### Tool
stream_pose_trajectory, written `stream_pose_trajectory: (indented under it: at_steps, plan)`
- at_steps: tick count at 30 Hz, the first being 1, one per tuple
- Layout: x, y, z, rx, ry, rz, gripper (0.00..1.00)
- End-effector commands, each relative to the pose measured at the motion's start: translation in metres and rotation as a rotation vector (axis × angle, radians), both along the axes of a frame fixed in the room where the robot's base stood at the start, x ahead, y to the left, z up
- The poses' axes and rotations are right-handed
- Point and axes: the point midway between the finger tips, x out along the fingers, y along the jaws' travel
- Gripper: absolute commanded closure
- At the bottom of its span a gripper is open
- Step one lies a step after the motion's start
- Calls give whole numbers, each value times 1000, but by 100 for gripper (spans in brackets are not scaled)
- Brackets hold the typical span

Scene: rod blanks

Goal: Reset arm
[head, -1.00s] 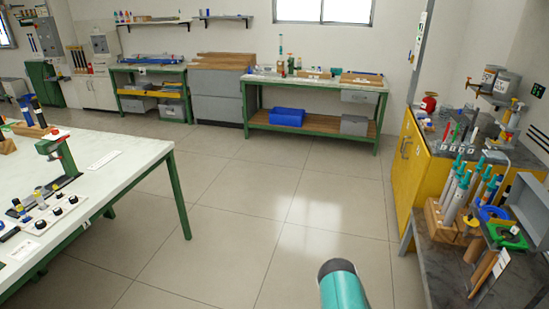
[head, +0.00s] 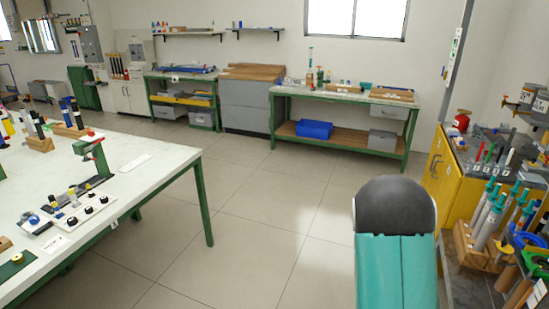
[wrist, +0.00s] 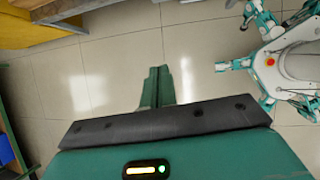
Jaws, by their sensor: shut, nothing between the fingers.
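My gripper (wrist: 157,87) shows in the wrist view with its two green fingers together and nothing between them. It points over bare floor tiles, clear of any object. In the head view one of my arm links, teal with a dark rounded cap, rises at the lower right of centre. The fingers are not visible in the head view. My own white body and teal legs show at the right of the wrist view.
A white-topped table (head: 150,170) with green legs stands at left, holding small fixtures. At right are a yellow cabinet (head: 440,170) and a wooden rack (head: 478,248) of teal-ended rods. A green bench (head: 345,94) stands at the back. The middle floor is open.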

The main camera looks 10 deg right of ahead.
Motion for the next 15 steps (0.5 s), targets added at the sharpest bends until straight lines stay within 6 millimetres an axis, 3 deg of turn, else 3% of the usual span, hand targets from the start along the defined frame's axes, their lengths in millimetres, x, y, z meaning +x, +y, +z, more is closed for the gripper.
stream_pose_trajectory:
  at_steps: [3, 8, 15]
  plan:
    - [2, 28, 46, 29, -120, -103, 100]
    - [-4, 65, 100, 84, -262, -242, 100]
    - [-27, 123, 171, 191, -451, -439, 100]
